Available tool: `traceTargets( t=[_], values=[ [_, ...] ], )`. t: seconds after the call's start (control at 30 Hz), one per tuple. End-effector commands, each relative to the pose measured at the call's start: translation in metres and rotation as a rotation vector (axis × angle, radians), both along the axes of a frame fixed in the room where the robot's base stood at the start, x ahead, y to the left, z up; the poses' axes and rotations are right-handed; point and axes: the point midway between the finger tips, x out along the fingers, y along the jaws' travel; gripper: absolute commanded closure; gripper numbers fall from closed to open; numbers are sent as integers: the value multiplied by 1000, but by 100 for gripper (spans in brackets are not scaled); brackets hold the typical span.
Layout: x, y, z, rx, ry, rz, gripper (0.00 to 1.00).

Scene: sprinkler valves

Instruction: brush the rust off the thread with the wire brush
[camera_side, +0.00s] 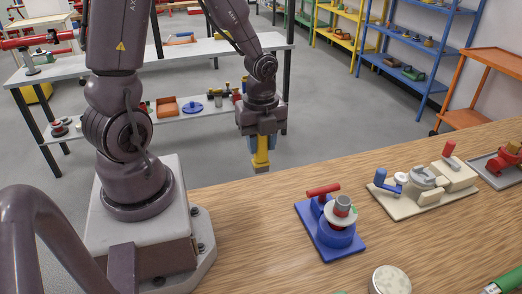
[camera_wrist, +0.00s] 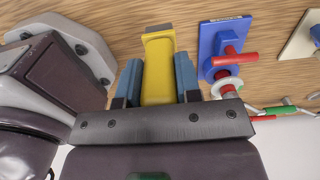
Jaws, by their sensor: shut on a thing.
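My gripper (camera_side: 262,143) is shut on a yellow tool (camera_side: 261,160), apparently the wire brush, and holds it pointing down beyond the table's far edge, left of the blue fixture. In the wrist view the yellow tool (camera_wrist: 158,70) sits between my blue fingers; its bristles cannot be made out. The blue fixture (camera_side: 327,235) stands on the wooden table with a red handle (camera_side: 323,190), a pale disc and an upright grey-and-reddish stub (camera_side: 343,203), possibly the thread. The fixture (camera_wrist: 222,45) also shows at upper right in the wrist view. Tool and fixture are apart.
A cream fixture (camera_side: 425,187) with blue and red handles stands right of the blue one. A red valve (camera_side: 508,156) on a grey plate is at the far right. A round metal piece (camera_side: 390,280) and a green-handled item (camera_side: 506,281) lie near the front. Bare table (camera_side: 245,215) lies left of the blue fixture.

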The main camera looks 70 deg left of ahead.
Motion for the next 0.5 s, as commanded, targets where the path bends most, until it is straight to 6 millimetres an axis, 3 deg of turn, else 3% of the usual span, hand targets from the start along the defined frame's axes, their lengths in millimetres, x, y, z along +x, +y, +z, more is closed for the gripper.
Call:
traceTargets(
  t=[0.23,0.27,0.33,0.37,0.5],
  values=[
    [0,0,1,0,0,0,92],
    [0,0,1,0,0,0,75],
    [0,0,1,0,-1,0,91],
    [0,0,1,0,-1,0,95],
    [1,1,0,-16,14,4,95]
  ],
)
